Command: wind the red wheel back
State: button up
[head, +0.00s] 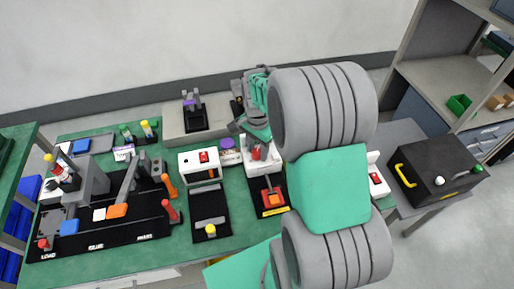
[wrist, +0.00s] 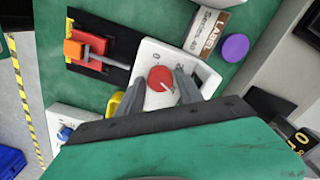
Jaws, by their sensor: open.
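The red wheel (wrist: 160,79) is a round red knob with a pale pointer line, on a sloped white box (wrist: 194,62) with printed dial marks. In the head view the wheel (head: 256,153) shows small and partly hidden below my gripper. My gripper (wrist: 161,80) is open, with one grey finger on each side of the wheel in the wrist view. Whether the fingers touch the wheel I cannot tell.
Beside the box is a black plate with a red block and orange-tipped lever (wrist: 88,48). A purple knob (wrist: 235,47) and a label plate (wrist: 208,28) are close by. A white box with a red switch (head: 204,157) stands left on the green bench.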

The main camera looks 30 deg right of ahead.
jog(key=shift+c, duration=0.4)
grip_shut()
